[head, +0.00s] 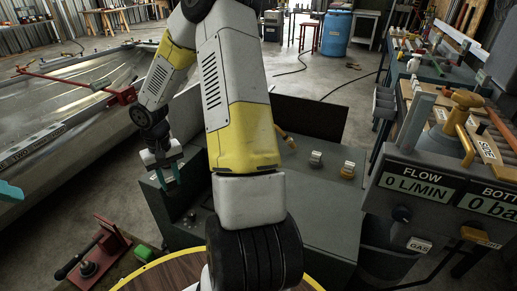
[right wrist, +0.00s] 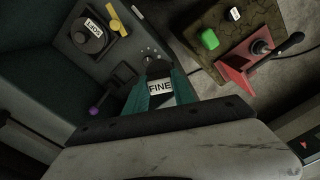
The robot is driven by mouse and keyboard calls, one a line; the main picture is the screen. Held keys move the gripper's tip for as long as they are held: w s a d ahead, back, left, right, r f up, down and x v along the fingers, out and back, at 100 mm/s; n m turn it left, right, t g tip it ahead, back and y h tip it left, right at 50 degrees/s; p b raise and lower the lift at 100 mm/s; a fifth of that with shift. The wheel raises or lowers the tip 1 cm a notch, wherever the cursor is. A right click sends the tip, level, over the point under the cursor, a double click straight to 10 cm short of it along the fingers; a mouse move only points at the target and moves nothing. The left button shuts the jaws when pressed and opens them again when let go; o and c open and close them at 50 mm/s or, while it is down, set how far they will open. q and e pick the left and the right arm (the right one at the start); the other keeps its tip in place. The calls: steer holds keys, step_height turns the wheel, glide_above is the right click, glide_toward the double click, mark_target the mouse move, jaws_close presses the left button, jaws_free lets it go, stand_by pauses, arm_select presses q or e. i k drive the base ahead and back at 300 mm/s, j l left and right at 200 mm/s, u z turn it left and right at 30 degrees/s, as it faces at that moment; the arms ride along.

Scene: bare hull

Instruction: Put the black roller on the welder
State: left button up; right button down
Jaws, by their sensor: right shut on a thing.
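My right gripper (head: 166,180) is over the left part of the dark grey welder (head: 310,205), low near its left edge. In the right wrist view its teal fingers (right wrist: 162,97) are shut on a dark piece with a white "FINE" label (right wrist: 160,87), which looks like the black roller. In the head view the held piece cannot be made out. The welder's panel (right wrist: 125,52) with small knobs lies just beyond the fingers; I cannot tell whether the piece touches it. A teal tip at the left edge (head: 10,191) looks like my left gripper; its jaws are not clear.
On the welder are a black labelled disc (right wrist: 88,38), a yellow piece (right wrist: 118,24) and a purple knob (right wrist: 94,111). A flow-meter panel (head: 440,195) stands at right, a blue barrel (head: 336,33) behind.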

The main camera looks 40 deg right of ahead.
mark_target(332, 156)
steer(key=k+j+z, duration=0.15)
steer(key=k+j, duration=0.25)
steer(key=k+j+z, duration=0.1)
steer(key=z, duration=0.25)
steer(key=k+j+z, duration=0.1)
steer(key=j+z, duration=0.25)
steer(key=k+z, duration=0.1)
steer(key=z, duration=0.25)
